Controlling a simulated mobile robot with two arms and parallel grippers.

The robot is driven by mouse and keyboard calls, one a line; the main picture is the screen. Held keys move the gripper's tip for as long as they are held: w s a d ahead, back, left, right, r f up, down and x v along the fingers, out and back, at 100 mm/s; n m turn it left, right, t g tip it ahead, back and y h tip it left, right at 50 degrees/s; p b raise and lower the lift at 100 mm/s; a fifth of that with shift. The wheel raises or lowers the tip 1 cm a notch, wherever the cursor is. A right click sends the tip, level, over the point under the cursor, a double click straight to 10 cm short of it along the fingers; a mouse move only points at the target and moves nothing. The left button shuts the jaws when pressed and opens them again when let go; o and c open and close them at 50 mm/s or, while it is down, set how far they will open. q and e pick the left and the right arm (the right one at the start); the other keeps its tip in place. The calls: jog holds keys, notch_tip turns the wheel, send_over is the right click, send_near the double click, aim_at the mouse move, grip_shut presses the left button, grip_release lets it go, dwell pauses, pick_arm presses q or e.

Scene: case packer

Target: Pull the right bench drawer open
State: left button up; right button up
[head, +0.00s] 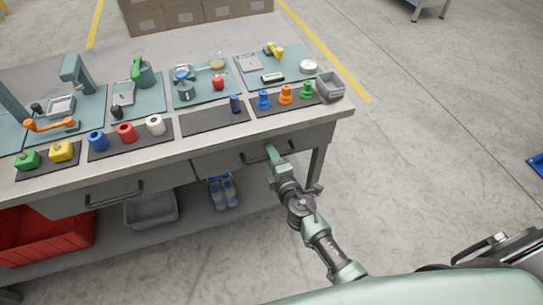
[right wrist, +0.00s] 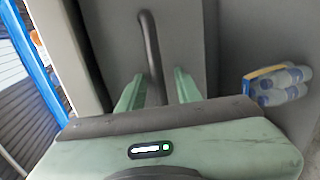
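The right bench drawer (head: 228,159) is a grey front under the right part of the bench top, and it looks closed. Its dark bar handle (head: 256,156) runs along the front. My right gripper (head: 272,152) is at the right part of this handle. In the right wrist view, the handle (right wrist: 150,45) passes between the two green fingers (right wrist: 157,90), with a gap visible on each side, so the gripper is open around the bar. Whether a finger touches it is hard to tell. My left gripper is not in view.
The bench top (head: 215,137) carries mats with spools, pegs, tools and a small grey bin (head: 330,86) near the right corner. A left drawer (head: 150,184) is beside the right one. Bottles (head: 222,191), a grey tote (head: 151,209) and a red crate (head: 40,236) sit below.

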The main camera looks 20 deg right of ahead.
grip_shut()
dwell(1.4)
